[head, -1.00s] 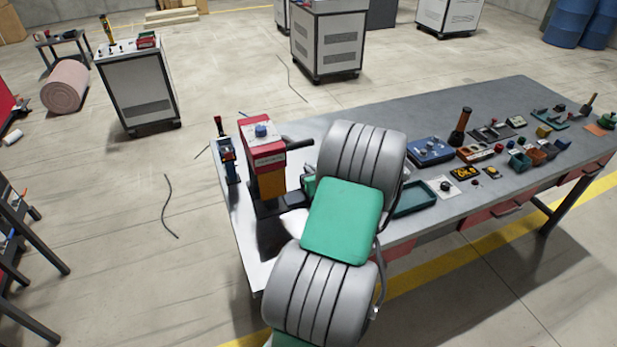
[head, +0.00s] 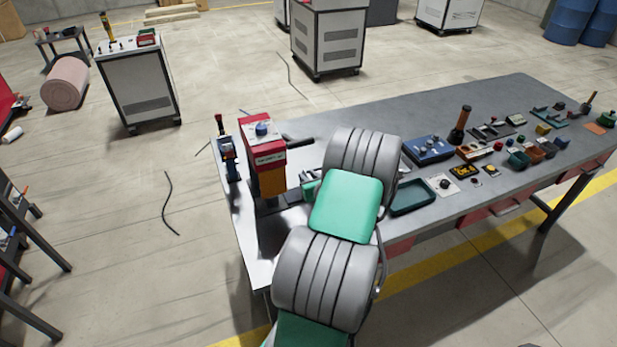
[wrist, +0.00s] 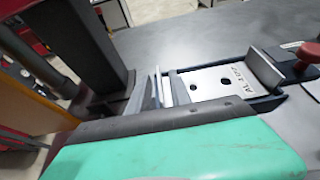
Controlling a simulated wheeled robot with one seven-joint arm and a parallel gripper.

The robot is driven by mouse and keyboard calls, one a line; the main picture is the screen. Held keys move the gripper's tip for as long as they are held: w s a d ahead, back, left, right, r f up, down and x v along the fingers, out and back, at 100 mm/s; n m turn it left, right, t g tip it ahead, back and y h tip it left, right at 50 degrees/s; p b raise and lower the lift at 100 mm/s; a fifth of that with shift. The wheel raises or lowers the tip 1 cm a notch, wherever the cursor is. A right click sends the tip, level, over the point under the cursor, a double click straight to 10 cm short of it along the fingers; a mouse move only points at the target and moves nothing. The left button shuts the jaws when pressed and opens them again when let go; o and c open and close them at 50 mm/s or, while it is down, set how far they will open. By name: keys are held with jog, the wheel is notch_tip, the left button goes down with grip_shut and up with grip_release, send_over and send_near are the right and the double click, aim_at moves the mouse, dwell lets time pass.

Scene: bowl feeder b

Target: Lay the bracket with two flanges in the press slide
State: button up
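A light metal bracket (wrist: 215,84) lies between the dark rails of the press slide (wrist: 268,102) in the wrist view. Its flat plate has two holes and small lettering. One flange (wrist: 265,70) stands up at its right end; a pale upright edge shows at its left end. The red and yellow press (head: 264,155) stands on the bench's left end, with its dark column left of the bracket in the wrist view. My gripper is mostly hidden behind my arm in the head view. In the wrist view its fingertips are not clear, so I cannot tell its opening.
A red knob (wrist: 305,54) stands beyond the slide's right end. A dark green tray (head: 412,197) and a blue box with knobs (head: 427,149) lie right of my arm. A blue tool with a red handle (head: 227,152) stands left of the press. The back of the bench is clear.

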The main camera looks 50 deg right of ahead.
jog(key=b+v, duration=0.1)
jog(key=v, duration=1.1)
